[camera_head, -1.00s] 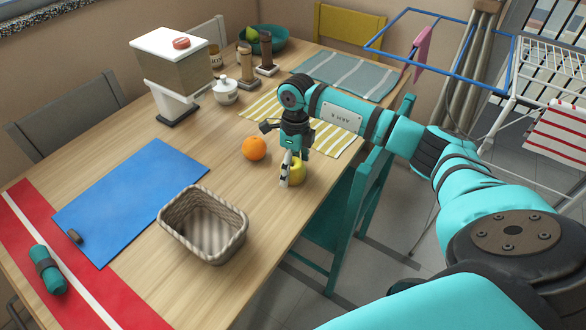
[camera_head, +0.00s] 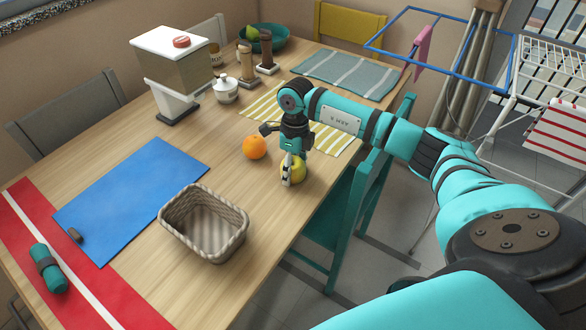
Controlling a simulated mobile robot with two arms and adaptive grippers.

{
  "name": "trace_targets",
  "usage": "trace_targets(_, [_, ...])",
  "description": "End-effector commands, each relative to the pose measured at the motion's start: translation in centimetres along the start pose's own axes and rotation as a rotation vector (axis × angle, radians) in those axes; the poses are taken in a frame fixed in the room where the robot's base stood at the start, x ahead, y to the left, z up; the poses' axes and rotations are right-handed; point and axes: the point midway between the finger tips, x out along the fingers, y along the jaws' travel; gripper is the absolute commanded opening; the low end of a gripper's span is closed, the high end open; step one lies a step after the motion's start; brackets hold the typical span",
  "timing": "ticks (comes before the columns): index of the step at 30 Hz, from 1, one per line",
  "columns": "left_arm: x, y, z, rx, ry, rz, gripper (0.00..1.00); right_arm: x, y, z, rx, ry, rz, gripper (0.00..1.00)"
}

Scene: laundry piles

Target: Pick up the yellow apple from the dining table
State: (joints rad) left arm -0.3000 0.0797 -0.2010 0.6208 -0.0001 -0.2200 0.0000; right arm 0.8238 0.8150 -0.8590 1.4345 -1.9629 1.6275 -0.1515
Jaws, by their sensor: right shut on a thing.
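The yellow apple (camera_head: 296,171) is near the right edge of the wooden dining table (camera_head: 277,212). My right gripper (camera_head: 289,171) points down and is shut on the apple, with one finger showing across its left side. The apple is partly hidden by the gripper. I cannot tell whether the apple touches the table. My left gripper is not in view.
An orange (camera_head: 254,147) lies just left of my right gripper. An empty wicker basket (camera_head: 240,238) stands in front, left of a teal chair (camera_head: 347,215). A blue mat (camera_head: 130,200) lies at left, a striped yellow cloth (camera_head: 262,107) behind.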

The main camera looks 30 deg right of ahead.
Motion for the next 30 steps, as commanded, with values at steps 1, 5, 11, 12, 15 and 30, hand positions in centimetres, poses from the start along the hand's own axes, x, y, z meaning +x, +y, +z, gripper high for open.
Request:
trace_targets(1, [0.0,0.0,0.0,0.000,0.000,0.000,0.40,-0.1,0.0,0.0,0.000,-0.001,0.000,0.26])
trace_targets(5, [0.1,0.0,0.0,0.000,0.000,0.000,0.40,-0.9,0.0,0.1,0.000,-0.002,-0.002,0.26])
trace_targets(11, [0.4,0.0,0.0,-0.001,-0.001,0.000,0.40,-4.6,0.3,0.1,0.000,-0.005,-0.004,0.26])
trace_targets(12, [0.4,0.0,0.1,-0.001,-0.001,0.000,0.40,-5.4,0.5,0.1,-0.002,-0.005,-0.004,0.26])
trace_targets(15, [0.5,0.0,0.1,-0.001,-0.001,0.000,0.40,-7.3,0.7,0.1,0.000,-0.004,-0.003,0.26])
trace_targets(30, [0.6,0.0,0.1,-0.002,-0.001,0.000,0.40,-10.0,1.1,0.0,0.000,0.000,0.000,0.26])
